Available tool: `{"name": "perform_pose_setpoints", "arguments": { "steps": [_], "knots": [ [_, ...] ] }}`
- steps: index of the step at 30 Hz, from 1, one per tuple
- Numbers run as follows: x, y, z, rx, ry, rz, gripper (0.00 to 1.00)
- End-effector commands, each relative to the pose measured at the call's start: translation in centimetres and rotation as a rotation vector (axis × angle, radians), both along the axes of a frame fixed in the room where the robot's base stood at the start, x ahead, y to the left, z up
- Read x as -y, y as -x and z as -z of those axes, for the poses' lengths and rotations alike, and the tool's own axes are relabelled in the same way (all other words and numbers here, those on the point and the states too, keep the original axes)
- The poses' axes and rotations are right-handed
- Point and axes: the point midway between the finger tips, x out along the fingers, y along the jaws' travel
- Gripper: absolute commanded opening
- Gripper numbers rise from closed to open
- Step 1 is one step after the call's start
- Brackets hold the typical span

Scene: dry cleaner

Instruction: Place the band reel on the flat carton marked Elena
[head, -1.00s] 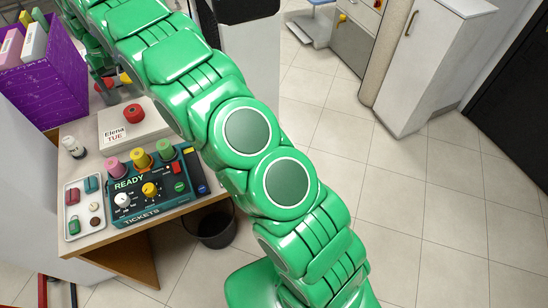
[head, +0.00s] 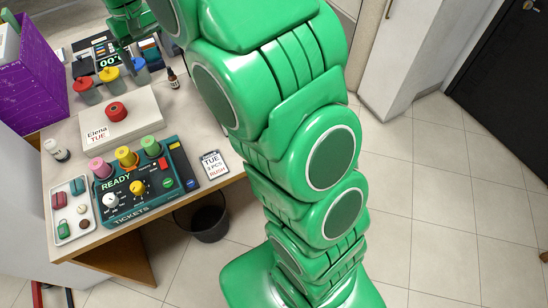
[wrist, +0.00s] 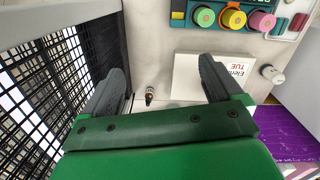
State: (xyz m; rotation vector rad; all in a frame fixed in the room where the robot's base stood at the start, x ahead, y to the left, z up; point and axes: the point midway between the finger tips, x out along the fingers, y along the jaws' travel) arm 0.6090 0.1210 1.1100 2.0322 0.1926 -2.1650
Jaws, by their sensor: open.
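The band reel (head: 117,110), a red ring with a dark centre, lies flat on the white flat carton (head: 146,106) marked Elena TUE in the head view. The reel sits near the carton's left-centre. My gripper (head: 124,46) is at the top left of the head view, behind and apart from the carton. In the wrist view my gripper (wrist: 163,78) has its two dark fingers spread wide with nothing between them. The carton (wrist: 190,70) also shows there, partly covered by the right finger. The reel is not visible in the wrist view.
Several lidded pots, including a red one (head: 87,89), stand behind the carton. A dark bottle (head: 172,78) is to its right, a white-capped bottle (head: 56,150) to its left. The READY control panel (head: 143,187) and a white tray (head: 72,236) lie in front. A purple crate (head: 30,85) stands left.

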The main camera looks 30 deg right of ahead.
Motion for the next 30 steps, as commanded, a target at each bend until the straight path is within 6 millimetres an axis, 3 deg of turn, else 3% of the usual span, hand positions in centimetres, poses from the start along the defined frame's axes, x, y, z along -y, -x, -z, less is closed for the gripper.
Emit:
{"name": "perform_pose_setpoints", "arguments": {
  "steps": [14,30],
  "knots": [
    [5.5,10.6,-2.4,-0.022,0.0,0.073,0.93],
    [9.9,24.2,-2.2,-0.058,-0.004,0.145,0.93]
  ]
}}
